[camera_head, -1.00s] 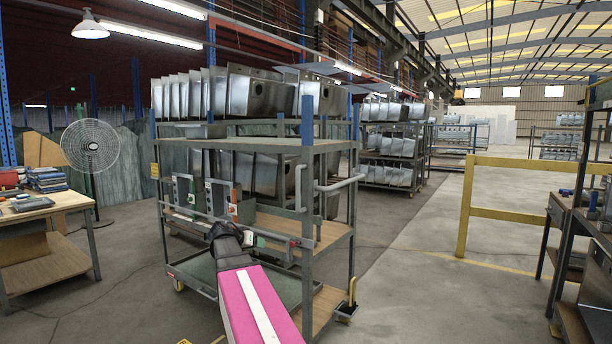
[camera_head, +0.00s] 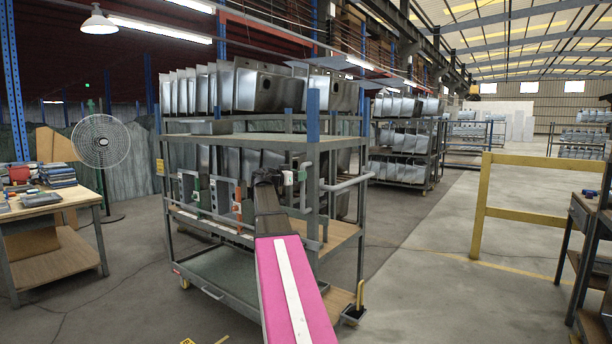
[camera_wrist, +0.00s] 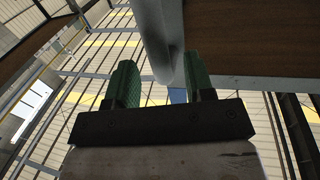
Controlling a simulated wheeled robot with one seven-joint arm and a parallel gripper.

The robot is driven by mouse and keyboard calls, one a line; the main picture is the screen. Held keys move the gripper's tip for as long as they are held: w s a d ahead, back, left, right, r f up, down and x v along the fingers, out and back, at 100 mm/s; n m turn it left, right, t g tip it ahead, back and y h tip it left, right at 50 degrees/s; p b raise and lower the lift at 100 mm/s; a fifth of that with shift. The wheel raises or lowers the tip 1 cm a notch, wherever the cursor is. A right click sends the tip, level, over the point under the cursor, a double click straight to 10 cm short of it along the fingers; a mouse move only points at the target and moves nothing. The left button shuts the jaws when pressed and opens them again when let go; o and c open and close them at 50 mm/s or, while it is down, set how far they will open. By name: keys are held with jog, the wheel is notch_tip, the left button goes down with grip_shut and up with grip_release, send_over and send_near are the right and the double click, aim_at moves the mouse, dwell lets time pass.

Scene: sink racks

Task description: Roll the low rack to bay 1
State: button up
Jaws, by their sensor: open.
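The low rack (camera_head: 318,268) stands in front of me, a grey wheeled frame with wooden shelves and blue-tipped posts. Its right end carries a grey push handle (camera_head: 346,184) on the far side and another bar near the front post. My gripper (camera_head: 295,177) is raised in front of the rack's near right post, at about handle height. In the wrist view my gripper (camera_wrist: 160,88) has its two green fingers apart, with a rounded grey bar (camera_wrist: 160,40) reaching down between them. I cannot tell whether the fingers touch the bar. Bay 1 is not identifiable.
A loaded rack of steel sinks (camera_head: 255,88) stands right behind. A workbench (camera_head: 55,206) and fan (camera_head: 100,142) are at left. A yellow barrier (camera_head: 480,205) and dark shelving (camera_head: 592,250) are at right. The floor between rack and barrier is clear.

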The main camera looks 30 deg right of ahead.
jog(key=d, duration=0.2)
jog(key=w+d, duration=0.1)
jog(key=d, duration=0.1)
jog(key=shift+d, duration=0.3)
grip_shut()
